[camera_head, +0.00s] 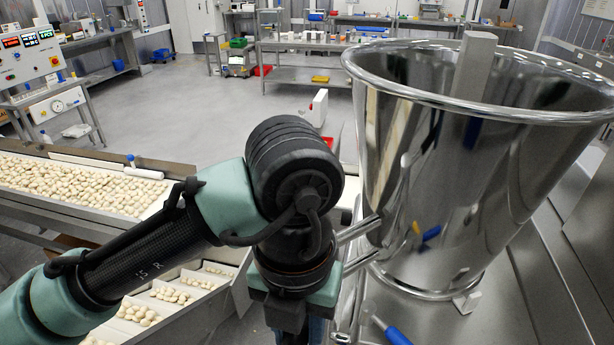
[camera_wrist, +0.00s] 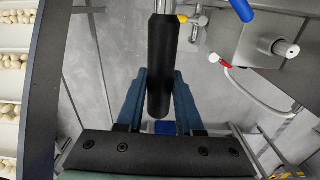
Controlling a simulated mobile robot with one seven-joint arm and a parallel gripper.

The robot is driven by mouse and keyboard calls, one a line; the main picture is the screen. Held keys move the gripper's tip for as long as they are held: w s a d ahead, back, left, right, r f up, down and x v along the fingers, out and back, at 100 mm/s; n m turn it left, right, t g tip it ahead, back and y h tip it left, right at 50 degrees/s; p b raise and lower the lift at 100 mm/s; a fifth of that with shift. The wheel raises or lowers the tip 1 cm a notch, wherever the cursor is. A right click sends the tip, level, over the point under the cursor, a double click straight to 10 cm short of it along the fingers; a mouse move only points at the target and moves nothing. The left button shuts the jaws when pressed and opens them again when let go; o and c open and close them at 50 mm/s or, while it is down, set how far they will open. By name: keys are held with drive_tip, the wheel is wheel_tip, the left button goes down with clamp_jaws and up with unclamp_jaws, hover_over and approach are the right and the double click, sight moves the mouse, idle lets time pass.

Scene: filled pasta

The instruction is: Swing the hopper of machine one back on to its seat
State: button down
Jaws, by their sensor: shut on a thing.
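The hopper (camera_head: 410,190), a large shiny steel cone with a rolled rim, stands at the right of the head view, its mouth upward. Its lower ring (camera_head: 430,287) is close to the steel machine top (camera_head: 490,325); I cannot tell whether it is fully seated. Two steel rods (camera_head: 358,232) run from its side towards my wrist. In the wrist view, my gripper (camera_wrist: 160,78) is shut on a black handle (camera_wrist: 160,50) on a steel rod, its blue fingers on either side. The head view mostly hides my fingers and the handle behind my wrist.
A blue-handled lever (camera_head: 396,336) lies beside the hopper's foot; blue also shows in the wrist view (camera_wrist: 242,8). A pasta conveyor (camera_head: 80,185) and trays of pasta (camera_head: 170,294) are at left. A steel table (camera_head: 300,75) stands behind, with clear floor before it.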

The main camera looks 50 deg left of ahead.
drive_tip(key=shift+c, duration=2)
unclamp_jaws()
drive_tip(key=shift+s+a, duration=0.3)
drive_tip(key=shift+a, duration=0.05)
drive_tip(key=shift+w+d, duration=0.1)
drive_tip(key=shift+r, duration=0.1)
wheel_tip(320, 180, up, 9)
drive_tip(key=p, duration=0.8)
drive_tip(key=shift+p, duration=0.35)
drive_tip(key=shift+d, duration=0.1)
